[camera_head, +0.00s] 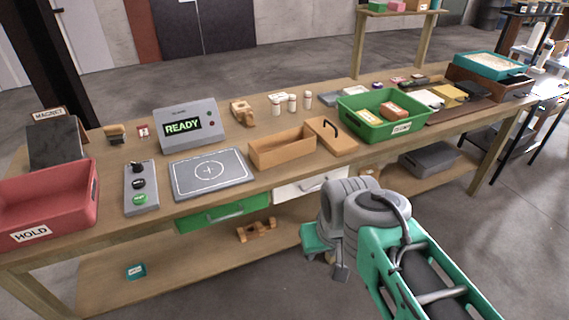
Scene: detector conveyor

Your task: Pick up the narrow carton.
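No item is clearly marked as the narrow carton, and I cannot tell for sure which one it is. Small brown carton-like boxes lie in the green tray (372,127), one reddish-brown box (394,111) near its right side and another (381,97) toward the back. My gripper (338,268) hangs in front of the bench at lower centre, below the tabletop edge and apart from the tray. Its fingers are mostly hidden by my wrist, so its opening does not show.
An open tan wooden box (283,150) and a lid with a black handle (325,135) sit left of the green tray. A red HOLD tray (45,207), a control box (141,188), a flat pad (212,174) and a READY display (187,126) stand further left.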

